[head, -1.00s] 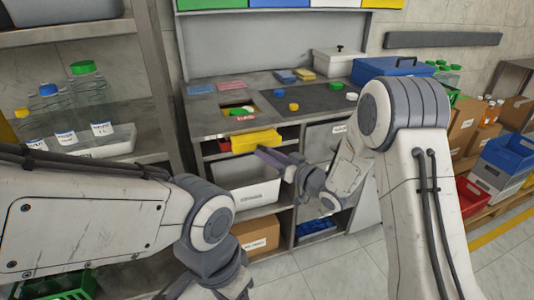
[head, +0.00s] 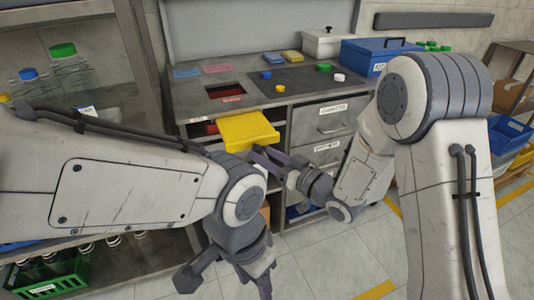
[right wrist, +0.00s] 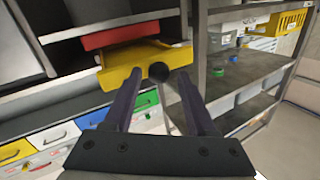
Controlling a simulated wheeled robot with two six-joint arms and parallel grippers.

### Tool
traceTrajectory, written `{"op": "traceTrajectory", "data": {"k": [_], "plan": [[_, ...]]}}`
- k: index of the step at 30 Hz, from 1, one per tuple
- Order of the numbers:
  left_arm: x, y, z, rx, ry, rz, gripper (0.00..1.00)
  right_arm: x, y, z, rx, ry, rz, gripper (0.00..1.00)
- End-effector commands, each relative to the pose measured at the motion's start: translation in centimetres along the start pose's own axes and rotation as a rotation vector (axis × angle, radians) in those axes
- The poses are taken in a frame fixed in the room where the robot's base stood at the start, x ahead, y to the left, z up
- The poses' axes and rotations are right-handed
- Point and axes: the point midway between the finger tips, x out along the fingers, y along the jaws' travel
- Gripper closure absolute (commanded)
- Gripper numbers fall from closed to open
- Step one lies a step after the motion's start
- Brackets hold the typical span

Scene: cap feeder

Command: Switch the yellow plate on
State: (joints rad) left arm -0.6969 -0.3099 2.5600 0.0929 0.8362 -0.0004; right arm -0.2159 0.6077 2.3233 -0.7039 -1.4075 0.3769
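The yellow plate (head: 248,131) juts forward from under the worktop, below a square opening (head: 232,92) that looks dark red inside. The right wrist view shows the plate (right wrist: 125,72) with a round black knob (right wrist: 158,72) at its front, and a red part (right wrist: 120,36) above it. My right gripper (head: 264,154) is just in front of the plate. In the right wrist view its fingers (right wrist: 159,80) are apart, one each side of the knob, with gaps showing. My left gripper (head: 228,284) hangs low at the front with its fingers apart and empty.
Blue (head: 266,75), yellow (head: 280,88), green (head: 323,67) and white (head: 339,78) caps lie on the dark mat. A blue box (head: 376,57) stands behind at right. Grey drawers (head: 330,118) are right of the plate. A bottle shelf (head: 75,105) stands left.

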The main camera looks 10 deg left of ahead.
Motion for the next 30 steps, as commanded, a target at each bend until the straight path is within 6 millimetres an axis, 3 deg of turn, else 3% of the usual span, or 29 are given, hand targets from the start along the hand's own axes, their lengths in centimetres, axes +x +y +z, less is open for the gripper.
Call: {"op": "traceTrajectory", "data": {"k": [9,13,23,25,30], "plan": [[0.0,0.0,0.0,0.0,0.0,0.0,0.5,0.2,-0.1,0.0,-0.001,0.0,-0.003,0.36],[0.0,0.0,0.0,0.0,0.0,0.0,0.5,-0.7,0.0,-0.1,-0.002,0.001,-0.001,0.36],[-0.1,0.0,0.0,0.0,0.0,0.0,0.5,-7.7,0.2,-0.1,0.001,0.001,0.007,0.36],[-1.7,0.1,-0.1,0.0,-0.001,0.0,0.5,-8.4,-0.1,-0.6,0.004,-0.004,0.003,0.36],[-3.5,0.2,-0.2,0.0,0.001,0.0,0.5,-9.6,0.0,-0.4,0.002,-0.004,0.0,0.36]]}}
